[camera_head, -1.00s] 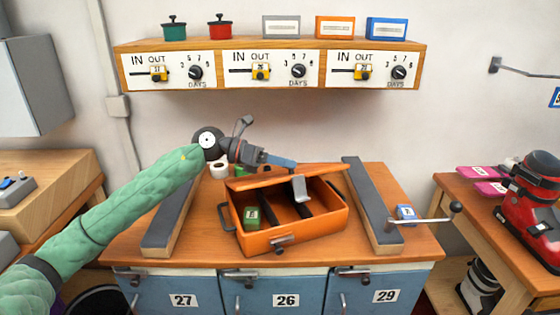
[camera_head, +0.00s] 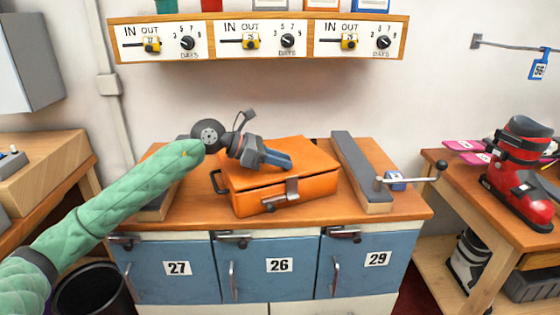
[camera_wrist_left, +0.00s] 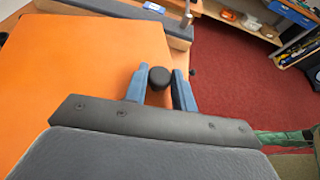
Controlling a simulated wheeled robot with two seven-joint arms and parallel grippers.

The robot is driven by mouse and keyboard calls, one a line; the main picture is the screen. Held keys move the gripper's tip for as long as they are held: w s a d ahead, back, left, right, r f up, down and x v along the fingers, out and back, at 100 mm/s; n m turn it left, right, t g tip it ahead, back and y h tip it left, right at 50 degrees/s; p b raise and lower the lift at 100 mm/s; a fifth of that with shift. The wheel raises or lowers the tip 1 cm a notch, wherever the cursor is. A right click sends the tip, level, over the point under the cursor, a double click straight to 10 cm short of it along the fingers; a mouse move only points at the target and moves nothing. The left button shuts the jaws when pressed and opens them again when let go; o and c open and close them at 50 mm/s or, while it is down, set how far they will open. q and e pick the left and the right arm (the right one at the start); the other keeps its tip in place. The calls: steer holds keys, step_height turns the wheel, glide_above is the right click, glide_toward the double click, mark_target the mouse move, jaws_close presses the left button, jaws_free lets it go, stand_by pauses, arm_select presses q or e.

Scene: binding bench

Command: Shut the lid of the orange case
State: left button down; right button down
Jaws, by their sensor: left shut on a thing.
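The orange case (camera_head: 262,205) stands on the wooden bench between two dark-topped rails. Its lid (camera_head: 312,155) lies over the box, hiding the inside. A thin dark line shows along the front seam, so I cannot tell whether the lid is fully seated. A grey latch (camera_head: 291,191) is at the front. My left gripper (camera_head: 288,163) is low over the lid. In the left wrist view, its blue fingers (camera_wrist_left: 160,88) are shut on a small black knob (camera_wrist_left: 159,76) at the lid's edge, with the orange lid (camera_wrist_left: 80,70) beside them. My right gripper is not in view.
The right rail (camera_head: 362,170) has a crank handle (camera_head: 412,180) and a blue tag beside it. Blue cabinet doors (camera_head: 265,270) are below. A dial shelf (camera_head: 260,40) hangs on the wall. A red boot (camera_head: 525,175) stands on the right table.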

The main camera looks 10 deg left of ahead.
mark_target(254, 172)
arm_select(q)
steer(key=shift+d+f+b, duration=0.1)
steer(key=shift+f+b, duration=0.2)
steer(key=shift+f, duration=0.15)
steer(key=shift+s+f, duration=0.15)
steer(key=c, duration=1.1)
jaws_free()
steer(key=shift+c, duration=0.2)
steer(key=shift+a+r, duration=0.25)
steer(key=shift+a, duration=0.2)
steer(key=shift+b+v, duration=0.45)
steer(key=shift+v, duration=2.95)
steer(key=shift+s, duration=0.15)
